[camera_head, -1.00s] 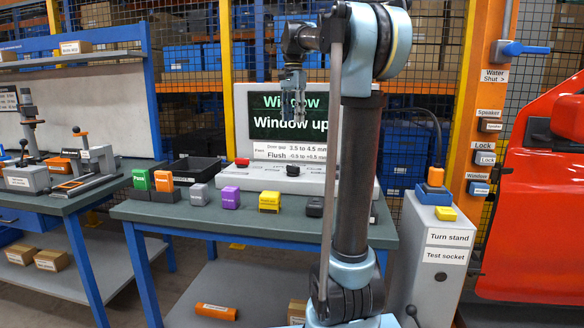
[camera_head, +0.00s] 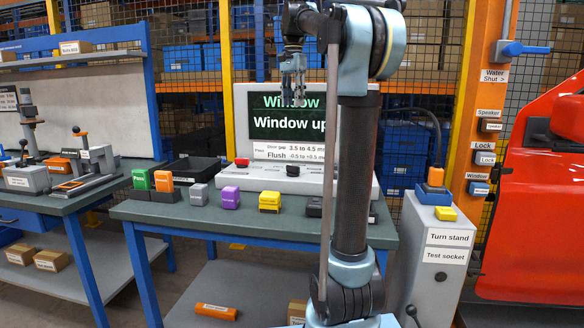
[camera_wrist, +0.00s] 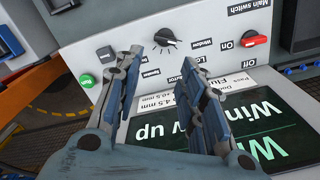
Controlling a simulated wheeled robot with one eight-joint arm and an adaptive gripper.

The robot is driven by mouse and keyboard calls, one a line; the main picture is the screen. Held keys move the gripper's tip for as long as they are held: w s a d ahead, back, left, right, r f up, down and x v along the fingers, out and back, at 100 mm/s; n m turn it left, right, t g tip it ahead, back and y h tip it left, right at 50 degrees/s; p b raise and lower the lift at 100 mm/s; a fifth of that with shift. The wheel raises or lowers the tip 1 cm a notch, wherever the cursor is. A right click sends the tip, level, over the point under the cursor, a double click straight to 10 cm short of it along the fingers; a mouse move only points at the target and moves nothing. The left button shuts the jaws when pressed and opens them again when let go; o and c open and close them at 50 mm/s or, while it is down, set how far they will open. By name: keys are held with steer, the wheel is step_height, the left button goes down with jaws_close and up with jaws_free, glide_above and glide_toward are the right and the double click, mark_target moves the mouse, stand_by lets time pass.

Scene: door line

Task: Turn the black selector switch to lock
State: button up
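The black selector switch (camera_wrist: 165,37) sits on the white control panel (camera_wrist: 115,30). Small labels lie around it, among them Window and Lock; its pointer looks turned toward Window, but it is small. In the head view the selector knob (camera_head: 292,170) is on the panel below the screen (camera_head: 290,117), which reads "Window" and "Window up". My gripper (camera_wrist: 164,62) is open and empty, its two fingers well apart. In the wrist view the knob shows beyond and between the fingertips, apart from them. In the head view my gripper (camera_head: 293,100) hangs in front of the screen, above the panel.
A red main switch (camera_wrist: 256,39) with On and Off labels and a green button (camera_wrist: 87,80) flank the selector. Several coloured blocks, such as the purple one (camera_head: 230,198), line the bench front. A turn stand (camera_head: 437,255) and a red door (camera_head: 535,200) are at right.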

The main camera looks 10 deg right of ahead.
step_height(320, 180, up, 7)
steer(key=shift+f, duration=0.2)
stand_by(0.4)
